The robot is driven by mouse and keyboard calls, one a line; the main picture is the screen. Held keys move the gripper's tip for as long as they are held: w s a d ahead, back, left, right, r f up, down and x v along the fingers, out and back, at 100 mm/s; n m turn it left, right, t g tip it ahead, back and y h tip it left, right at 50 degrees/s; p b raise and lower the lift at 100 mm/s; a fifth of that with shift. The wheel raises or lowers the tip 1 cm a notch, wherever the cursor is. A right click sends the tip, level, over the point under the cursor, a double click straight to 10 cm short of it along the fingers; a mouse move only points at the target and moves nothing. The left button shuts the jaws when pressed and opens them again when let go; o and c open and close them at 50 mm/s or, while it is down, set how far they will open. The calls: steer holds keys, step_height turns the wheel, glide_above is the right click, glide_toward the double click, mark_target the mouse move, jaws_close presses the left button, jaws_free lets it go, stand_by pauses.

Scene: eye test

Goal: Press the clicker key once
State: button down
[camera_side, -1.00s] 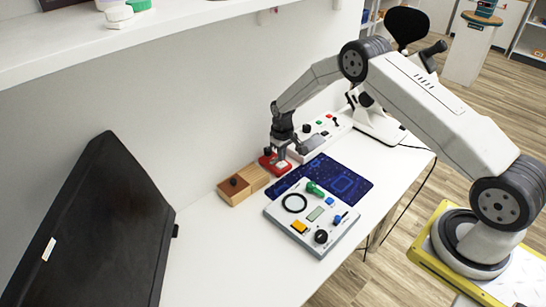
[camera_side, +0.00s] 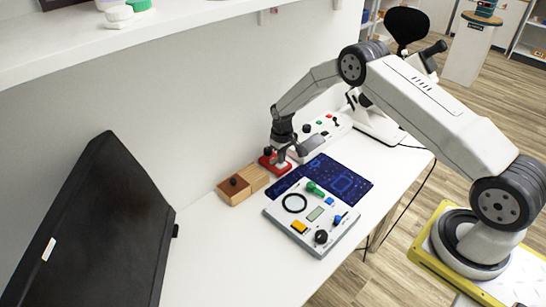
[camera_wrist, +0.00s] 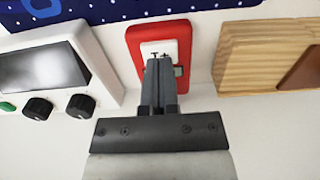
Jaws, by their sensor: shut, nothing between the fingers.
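The clicker (camera_side: 281,171) is a red block lying on the white table. In the wrist view its red body (camera_wrist: 161,30) carries a pale key (camera_wrist: 150,46) with a small dark-grey patch beside it. My gripper (camera_side: 280,157) points down over the clicker, and its fingers are shut with nothing between them. In the wrist view the closed fingertips (camera_wrist: 159,60) overlap the key and hide part of it. I cannot tell whether they touch it or how far the key is pressed.
A wooden box (camera_side: 236,186) stands left of the clicker. A white panel with knobs (camera_side: 322,130) stands behind right. A dark-blue mat (camera_side: 352,187) and a control board (camera_side: 280,211) lie in front. A black monitor (camera_side: 95,230) is at left. The near-left tabletop is clear.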

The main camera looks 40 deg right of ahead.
steer(key=shift+f, duration=0.6)
stand_by(0.5)
steer(key=shift+r, duration=0.1)
step_height(320, 180, up, 8)
stand_by(1.3)
steer(key=shift+r, duration=0.75)
stand_by(4.4)
